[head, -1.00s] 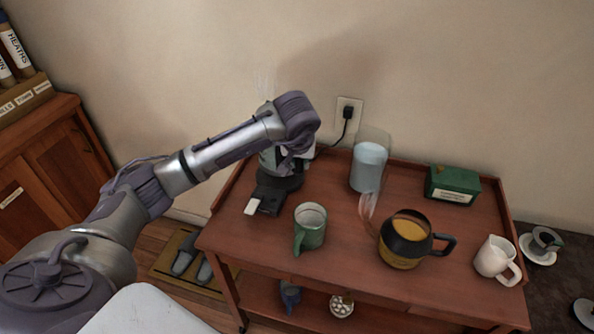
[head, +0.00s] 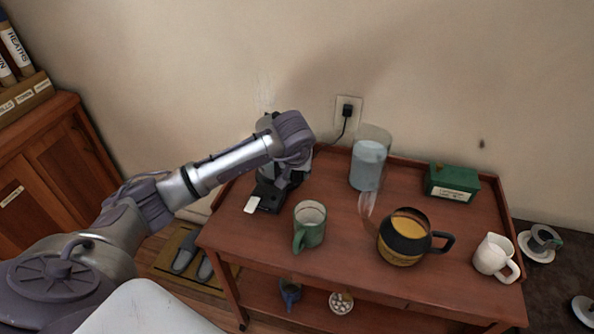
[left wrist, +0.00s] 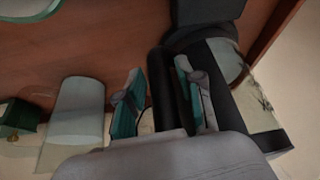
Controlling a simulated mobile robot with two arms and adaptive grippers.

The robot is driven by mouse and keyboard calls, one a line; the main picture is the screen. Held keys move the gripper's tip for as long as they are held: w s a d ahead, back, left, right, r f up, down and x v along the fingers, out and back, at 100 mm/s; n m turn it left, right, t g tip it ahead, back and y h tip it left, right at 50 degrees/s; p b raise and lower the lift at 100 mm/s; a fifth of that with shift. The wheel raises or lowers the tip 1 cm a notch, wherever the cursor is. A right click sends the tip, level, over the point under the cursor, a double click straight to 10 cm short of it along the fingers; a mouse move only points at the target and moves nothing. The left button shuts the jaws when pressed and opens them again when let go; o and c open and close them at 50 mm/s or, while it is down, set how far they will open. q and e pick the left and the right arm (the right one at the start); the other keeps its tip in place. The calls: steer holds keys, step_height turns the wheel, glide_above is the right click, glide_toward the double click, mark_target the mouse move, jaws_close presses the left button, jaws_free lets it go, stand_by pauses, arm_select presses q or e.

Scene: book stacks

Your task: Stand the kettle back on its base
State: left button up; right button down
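The kettle (head: 303,164) is at the back left of the trolley, mostly hidden behind my left arm in the head view. In the left wrist view its clear body (left wrist: 229,62) and a dark handle (left wrist: 168,85) show. A black base (head: 268,192) with a pale tab lies by it; whether the kettle is seated on the base is hidden. My left gripper (left wrist: 163,95) has its teal-padded fingers apart on either side of the handle, with a narrow gap on one side. My right gripper is not in view.
On the wooden trolley (head: 345,240) stand a green mug (head: 309,228), a glass jar (head: 368,166), a coffee pot (head: 402,240), a white jug (head: 494,257) and a green box (head: 452,183). A wall plug (head: 347,110) has a cord running down behind the trolley.

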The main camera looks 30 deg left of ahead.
arm_select(q)
steer(key=shift+o, duration=0.2)
steer(key=shift+r, duration=0.1)
steer(key=shift+s+r, duration=0.1)
steer(key=shift+r, duration=0.15)
steer(key=v, duration=1.1)
steer(key=shift+s+r, duration=0.15)
steer(key=shift+r, duration=0.1)
steer(key=shift+d, duration=0.1)
